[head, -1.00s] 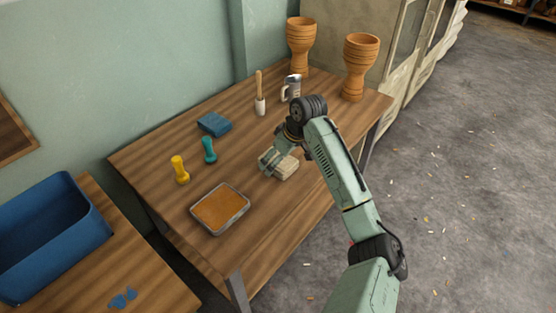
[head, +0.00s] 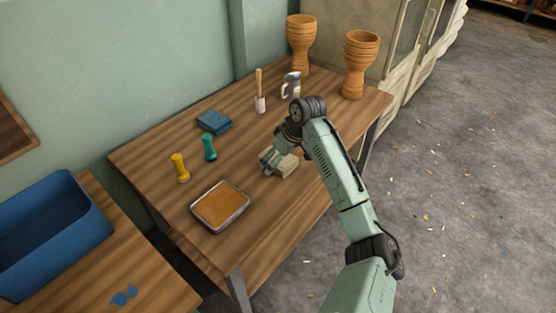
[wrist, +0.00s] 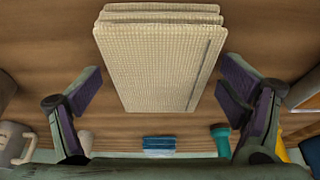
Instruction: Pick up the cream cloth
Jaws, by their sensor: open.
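The cream cloth (head: 283,169) lies folded in a thick pad on the wooden table. In the wrist view the cloth (wrist: 157,58) fills the upper middle, its folded layers showing at the top edge. My gripper (head: 271,161) is right at the cloth in the head view and partly covers it. In the wrist view my gripper (wrist: 160,85) is open, with one finger on each side of the cloth. Wood shows between each finger and the cloth, and nothing is held.
A tray of orange-brown material (head: 220,206) sits left of the cloth. Bare wood surrounds the cloth.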

